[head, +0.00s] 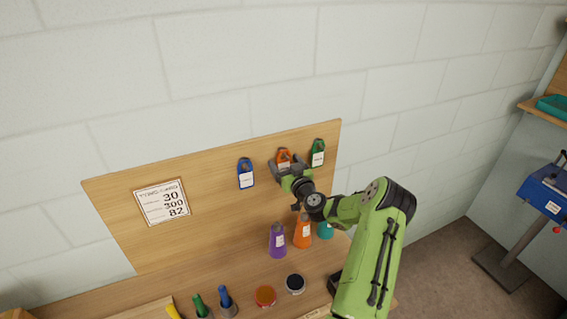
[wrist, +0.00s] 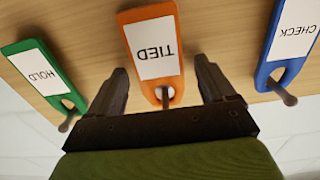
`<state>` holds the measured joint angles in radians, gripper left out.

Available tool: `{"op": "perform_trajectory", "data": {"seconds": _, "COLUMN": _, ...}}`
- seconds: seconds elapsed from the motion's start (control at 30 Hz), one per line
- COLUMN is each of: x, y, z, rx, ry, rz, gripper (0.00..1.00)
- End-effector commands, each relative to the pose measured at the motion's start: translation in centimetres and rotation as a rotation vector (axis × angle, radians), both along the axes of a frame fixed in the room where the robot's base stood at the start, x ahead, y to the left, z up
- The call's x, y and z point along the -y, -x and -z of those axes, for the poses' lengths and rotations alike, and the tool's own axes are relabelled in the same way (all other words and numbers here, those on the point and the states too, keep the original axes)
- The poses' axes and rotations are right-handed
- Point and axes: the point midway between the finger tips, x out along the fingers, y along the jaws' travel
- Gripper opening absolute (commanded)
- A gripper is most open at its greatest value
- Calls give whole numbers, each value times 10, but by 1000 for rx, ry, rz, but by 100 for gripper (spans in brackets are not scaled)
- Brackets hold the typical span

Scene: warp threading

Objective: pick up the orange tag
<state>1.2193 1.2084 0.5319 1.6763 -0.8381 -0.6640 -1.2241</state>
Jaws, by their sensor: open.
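The orange tag (head: 284,155) hangs on the upright wooden board, between a blue tag (head: 245,173) and a green tag (head: 318,153). In the wrist view the orange tag (wrist: 150,30) has a white label reading "TIED", upside down, and its hole sits over a peg (wrist: 165,98). My gripper (head: 285,165) is at the board in front of the orange tag and hides part of it. In the wrist view my gripper (wrist: 162,85) is open, with one finger on each side of the orange tag's hole end. A gap shows between each finger and the tag.
In the wrist view the green "HOLD" tag (wrist: 28,62) and the blue "CHECK" tag (wrist: 278,70) hang on either side. A printed card (head: 162,203) is on the board at left.

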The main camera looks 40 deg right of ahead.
Motion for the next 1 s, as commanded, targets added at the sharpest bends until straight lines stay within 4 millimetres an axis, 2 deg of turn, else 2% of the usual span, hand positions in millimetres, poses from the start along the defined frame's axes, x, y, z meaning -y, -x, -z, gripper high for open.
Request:
{"op": "perform_trajectory", "data": {"seconds": 0.07, "x": 0, "y": 0, "z": 2, "rx": -1, "ry": 0, "rz": 0, "gripper": 83}}
{"op": "perform_trajectory", "data": {"seconds": 0.1, "x": 0, "y": 1, "z": 2, "rx": -1, "ry": 0, "rz": 0, "gripper": 80}}
{"op": "perform_trajectory", "data": {"seconds": 0.47, "x": 0, "y": 1, "z": 2, "rx": -1, "ry": 0, "rz": -1, "gripper": 25}}
{"op": "perform_trajectory", "data": {"seconds": 0.77, "x": 0, "y": 1, "z": -1, "rx": 0, "ry": 1, "rz": -1, "gripper": 24}}
{"op": "perform_trajectory", "data": {"seconds": 0.9, "x": 0, "y": 1, "z": -16, "rx": 1, "ry": 7, "rz": -2, "gripper": 24}}
{"op": "perform_trajectory", "data": {"seconds": 1.0, "x": -6, "y": 21, "z": -9, "rx": -4, "ry": 0, "rz": -2, "gripper": 24}}
